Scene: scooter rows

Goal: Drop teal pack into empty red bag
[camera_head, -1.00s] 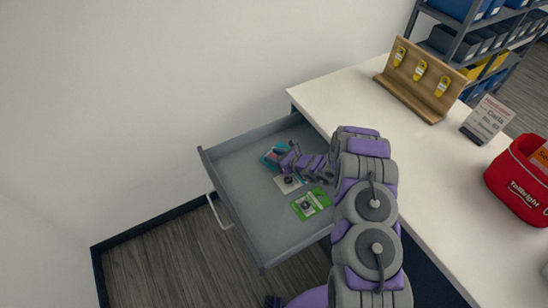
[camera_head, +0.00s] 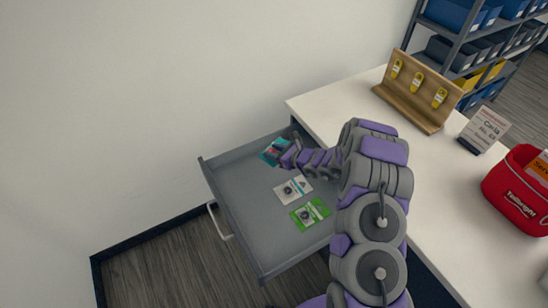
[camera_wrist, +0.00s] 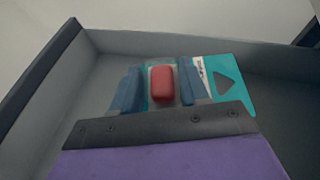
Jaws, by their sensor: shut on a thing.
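The teal pack (camera_head: 270,154) is at the back corner of the open grey drawer. In the wrist view the teal pack (camera_wrist: 232,92) has a red block in its clear middle, and my gripper's fingers stand on either side of that block. My gripper (camera_head: 287,156) is shut on the pack; it also shows in the wrist view (camera_wrist: 160,88). I cannot tell whether the pack is clear of the drawer floor. A red bag (camera_head: 512,196) stands on the white desk at the right edge, partly out of frame; its inside is hidden.
The open drawer (camera_head: 238,205) also holds a white pack (camera_head: 293,190) and a green pack (camera_head: 310,214). On the desk (camera_head: 345,100) stand a wooden rack (camera_head: 415,95) with yellow tags and a name sign (camera_head: 484,129). An orange and white card (camera_head: 540,166) shows at the bag.

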